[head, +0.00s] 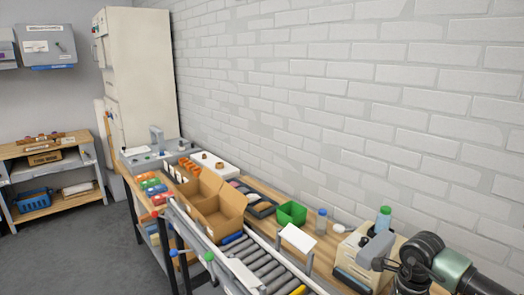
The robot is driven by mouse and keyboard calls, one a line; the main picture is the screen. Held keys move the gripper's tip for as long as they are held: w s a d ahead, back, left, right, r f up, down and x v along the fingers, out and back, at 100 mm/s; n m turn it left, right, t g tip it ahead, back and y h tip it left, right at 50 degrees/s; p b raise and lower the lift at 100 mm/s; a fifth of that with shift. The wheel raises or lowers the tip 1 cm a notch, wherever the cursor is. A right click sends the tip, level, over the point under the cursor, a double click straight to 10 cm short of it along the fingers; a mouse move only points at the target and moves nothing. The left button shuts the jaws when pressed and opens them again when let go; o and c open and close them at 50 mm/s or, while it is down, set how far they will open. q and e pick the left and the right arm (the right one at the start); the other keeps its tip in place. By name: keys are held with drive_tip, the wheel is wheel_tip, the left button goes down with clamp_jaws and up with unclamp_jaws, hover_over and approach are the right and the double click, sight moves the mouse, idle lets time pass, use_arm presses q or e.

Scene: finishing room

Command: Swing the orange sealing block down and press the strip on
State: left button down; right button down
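I cannot pick out an orange sealing block or a strip with certainty. A grey bench machine (154,156) with an upright grey part stands at the far end of the workbench. Small orange-brown pieces (188,166) lie beside it, too small to make out. More orange pieces sit on a white tray (229,170). Part of my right arm, dark joints and a grey-green link, shows at the bottom right, but no fingers are visible. My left arm and gripper are not in view.
An open cardboard box (208,223) stands by a roller conveyor (262,262). Along the bench are a green bin (291,214), a bottle (321,222) and a cream-coloured box (352,262). A brick wall closes the right side. Grey floor (75,250) is clear at left, before a shelf (62,148).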

drive_tip(key=shift+f+b, duration=0.8)
drive_tip(key=shift+f, duration=0.05)
idle(0.7)
drive_tip(key=shift+s, duration=0.1)
idle(0.8)
drive_tip(key=shift+r+p, duration=1.9)
drive_tip(key=shift+r, duration=1.65)
